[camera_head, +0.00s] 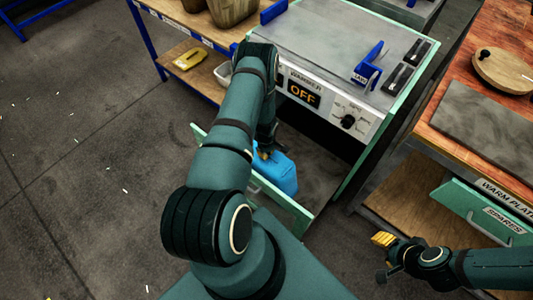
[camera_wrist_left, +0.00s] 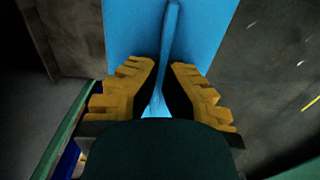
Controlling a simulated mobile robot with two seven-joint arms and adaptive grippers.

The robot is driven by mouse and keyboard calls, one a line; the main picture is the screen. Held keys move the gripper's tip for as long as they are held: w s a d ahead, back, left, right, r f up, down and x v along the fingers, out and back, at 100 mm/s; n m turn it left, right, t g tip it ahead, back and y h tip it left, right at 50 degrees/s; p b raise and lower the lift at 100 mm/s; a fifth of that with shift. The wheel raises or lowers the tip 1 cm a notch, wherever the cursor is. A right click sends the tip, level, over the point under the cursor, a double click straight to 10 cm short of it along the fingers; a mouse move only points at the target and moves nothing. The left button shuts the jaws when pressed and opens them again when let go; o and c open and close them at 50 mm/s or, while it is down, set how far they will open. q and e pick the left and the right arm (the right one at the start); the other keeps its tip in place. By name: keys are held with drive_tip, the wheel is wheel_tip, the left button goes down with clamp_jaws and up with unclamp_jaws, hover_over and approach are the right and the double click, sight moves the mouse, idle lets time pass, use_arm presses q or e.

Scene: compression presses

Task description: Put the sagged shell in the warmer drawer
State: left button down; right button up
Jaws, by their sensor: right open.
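The blue shell (camera_head: 277,175) lies in the open drawer under the warmer (camera_head: 318,85), close behind the drawer's green front (camera_head: 262,190). My left gripper (camera_head: 264,153) is down at the shell's top, partly hidden by my arm. In the left wrist view, the yellow fingers (camera_wrist_left: 162,75) close on a thin raised rib of the blue shell (camera_wrist_left: 205,30) from both sides. Whether the shell rests fully on the drawer floor is hidden. My right gripper (camera_head: 382,243) is open and empty at the lower right, away from the drawer. The warmer's display reads OFF.
A bench (camera_head: 478,140) with a dark plate and a green drawer labelled SPARES stands at right. A blue-framed wooden shelf (camera_head: 200,75) with a yellow object stands at upper left. The grey floor (camera_head: 80,180) at left is clear apart from small scraps.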

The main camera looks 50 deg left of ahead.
use_arm(q)
drive_tip(key=shift+r, duration=0.1)
drive_tip(key=c, duration=1.1)
unclamp_jaws()
drive_tip(key=shift+c, duration=0.2)
wheel_tip(320, 180, up, 12)
drive_tip(key=p, duration=0.3)
drive_tip(key=s+d+r+m+h, duration=0.1)
drive_tip(key=d+r+m, duration=0.3)
drive_tip(key=d, duration=0.7)
drive_tip(key=s+d+r+m+t+h, duration=0.1)
drive_tip(key=s+d+r+m, duration=0.3)
drive_tip(key=d+m, duration=0.3)
drive_tip(key=s+d+r+m+h, duration=0.1)
drive_tip(key=d+r+m, duration=0.4)
drive_tip(key=d, duration=0.9)
drive_tip(key=shift+s+d+m+t+h, duration=0.3)
drive_tip(key=shift+s+d+m+h, duration=0.1)
drive_tip(key=shift+s+m, duration=0.35)
drive_tip(key=shift+w+r, duration=0.1)
drive_tip(key=shift+w, duration=0.05)
